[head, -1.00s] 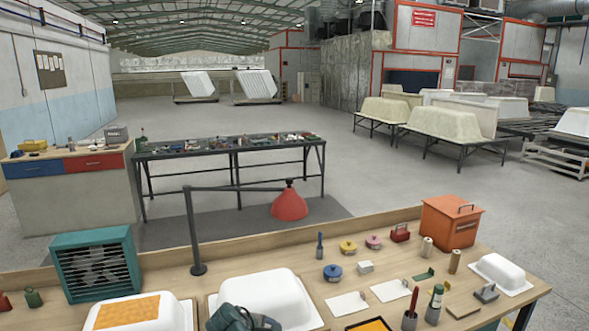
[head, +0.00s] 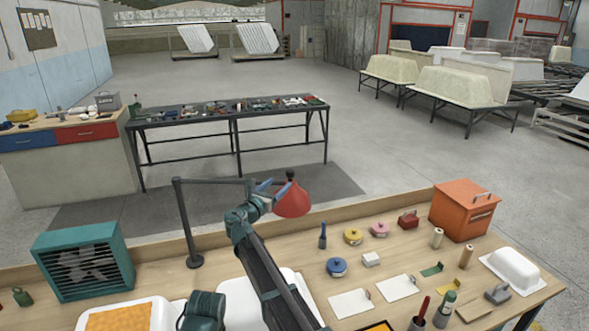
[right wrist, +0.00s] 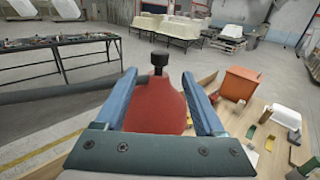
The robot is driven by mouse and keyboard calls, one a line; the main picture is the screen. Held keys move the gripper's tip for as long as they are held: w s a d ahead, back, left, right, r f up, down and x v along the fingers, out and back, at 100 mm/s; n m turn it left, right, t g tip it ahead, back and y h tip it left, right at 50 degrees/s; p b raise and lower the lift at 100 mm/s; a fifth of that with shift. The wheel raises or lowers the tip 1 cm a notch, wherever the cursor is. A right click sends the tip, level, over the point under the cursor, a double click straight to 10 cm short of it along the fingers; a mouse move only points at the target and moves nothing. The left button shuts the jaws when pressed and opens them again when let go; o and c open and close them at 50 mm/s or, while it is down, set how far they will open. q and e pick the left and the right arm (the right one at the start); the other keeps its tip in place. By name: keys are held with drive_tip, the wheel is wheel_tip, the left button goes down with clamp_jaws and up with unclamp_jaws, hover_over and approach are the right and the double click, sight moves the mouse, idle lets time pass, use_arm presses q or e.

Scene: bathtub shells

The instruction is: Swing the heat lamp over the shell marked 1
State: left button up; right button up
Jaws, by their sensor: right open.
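My right gripper (head: 274,187) is open at the lamp. In the right wrist view its blue fingers (right wrist: 158,77) are spread left and right of the red shade, with the black knob (right wrist: 158,62) between and beyond the tips; I cannot tell whether they touch. White shells lie on the bench: one with an orange patch (head: 150,314), one (head: 234,295) partly behind my arm. No number is readable. My left gripper is out of view.
A teal fan heater (head: 84,262) stands left of the post. Tins, brushes, cards and an orange box (head: 461,211) occupy the bench's right side, with another white shell (head: 515,270). A dark table of small items (head: 230,115) stands behind.

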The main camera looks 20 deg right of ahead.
drive_tip(key=x, duration=1.2)
drive_tip(key=shift+w+d+f, duration=0.1)
drive_tip(key=shift+w+d, duration=0.15)
drive_tip(key=shift+d, duration=0.05)
clamp_jaws()
idle(0.9)
